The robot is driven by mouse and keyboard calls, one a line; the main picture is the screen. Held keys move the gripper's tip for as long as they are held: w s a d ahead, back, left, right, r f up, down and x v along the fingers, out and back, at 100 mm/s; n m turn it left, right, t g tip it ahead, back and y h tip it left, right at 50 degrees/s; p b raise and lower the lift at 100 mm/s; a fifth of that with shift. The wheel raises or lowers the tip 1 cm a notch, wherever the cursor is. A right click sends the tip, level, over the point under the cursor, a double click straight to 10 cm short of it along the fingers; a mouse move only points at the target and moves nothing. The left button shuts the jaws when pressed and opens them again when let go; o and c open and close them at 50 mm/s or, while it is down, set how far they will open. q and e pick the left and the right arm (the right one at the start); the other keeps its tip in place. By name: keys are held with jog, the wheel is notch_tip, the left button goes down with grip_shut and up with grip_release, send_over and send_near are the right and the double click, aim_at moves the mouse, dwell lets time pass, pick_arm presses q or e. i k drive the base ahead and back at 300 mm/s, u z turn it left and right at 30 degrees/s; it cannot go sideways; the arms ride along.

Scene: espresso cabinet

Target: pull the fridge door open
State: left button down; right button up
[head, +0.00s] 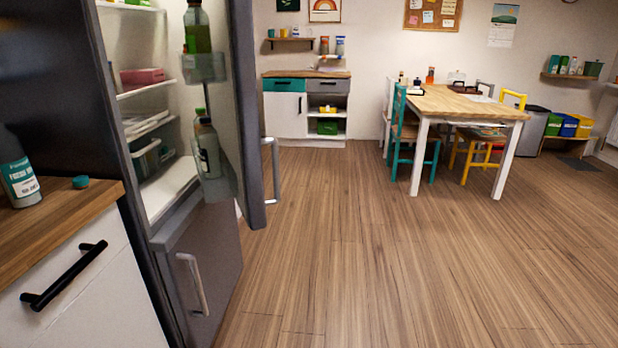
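The fridge (164,225) stands at the left, with its lit upper compartment showing. Its dark upper door (247,110) is open and swung out to the right. A silver vertical handle (274,170) is on the door's far side. Door shelves hold green-tinted bottles (197,30). Inside are a pink box (142,77) and a clear container (147,158). The lower door (207,265) is closed and has its own silver handle (192,284). Neither of my grippers shows in the head view, and nothing visible touches the door.
A wooden counter (60,215) with a bottle (18,178) and a black-handled drawer (62,277) is at the near left. A table (455,104) with chairs stands farther back. The wooden floor (400,265) is clear in the middle and right foreground.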

aim_at(233, 93)
jog(key=z, duration=0.15)
jog(key=i, duration=1.05)
jog(key=u, duration=0.15)
